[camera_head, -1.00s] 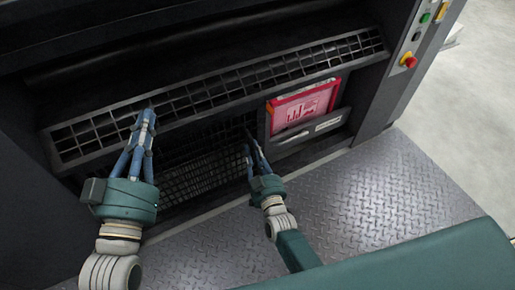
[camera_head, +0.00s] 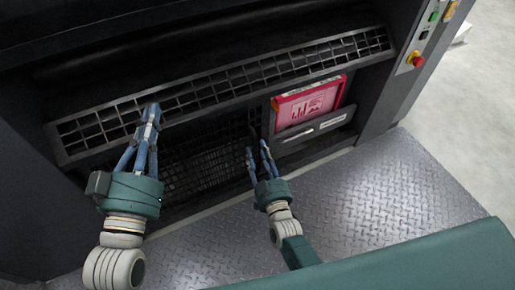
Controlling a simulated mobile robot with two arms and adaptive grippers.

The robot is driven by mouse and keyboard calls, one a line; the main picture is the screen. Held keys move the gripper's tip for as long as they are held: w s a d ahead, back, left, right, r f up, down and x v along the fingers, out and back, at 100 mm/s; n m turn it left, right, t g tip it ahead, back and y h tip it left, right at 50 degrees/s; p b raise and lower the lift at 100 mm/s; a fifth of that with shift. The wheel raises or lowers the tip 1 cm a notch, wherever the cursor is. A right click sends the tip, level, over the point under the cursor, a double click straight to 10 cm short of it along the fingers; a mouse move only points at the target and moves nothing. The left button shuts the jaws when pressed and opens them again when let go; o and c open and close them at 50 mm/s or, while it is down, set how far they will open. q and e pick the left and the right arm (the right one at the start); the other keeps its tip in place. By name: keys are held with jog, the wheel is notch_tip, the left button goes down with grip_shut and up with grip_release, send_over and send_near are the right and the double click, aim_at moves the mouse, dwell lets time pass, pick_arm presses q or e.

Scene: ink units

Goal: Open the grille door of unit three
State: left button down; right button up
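The grille door (camera_head: 213,93) is a long dark barred panel, slanting from lower left to upper right across the ink unit in the head view. A solid dark strip runs along its lower edge. My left gripper (camera_head: 151,110) is over its left part, with the fingertips overlapping the bars. Its fingers look close together, but I cannot tell whether they grip the grille. My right gripper (camera_head: 257,147) is lower, in front of the dark mesh recess below the grille. Its fingertips are apart with nothing visible between them. No unit number is readable.
A red-framed panel with a pink sheet (camera_head: 308,103) sits right of my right gripper, above a grey labelled plate (camera_head: 318,131). A red emergency button (camera_head: 417,60) is on the right column. The diamond-plate floor (camera_head: 385,195) in front is clear.

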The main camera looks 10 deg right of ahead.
jog(key=s, duration=0.9)
jog(key=shift+s+d, duration=0.3)
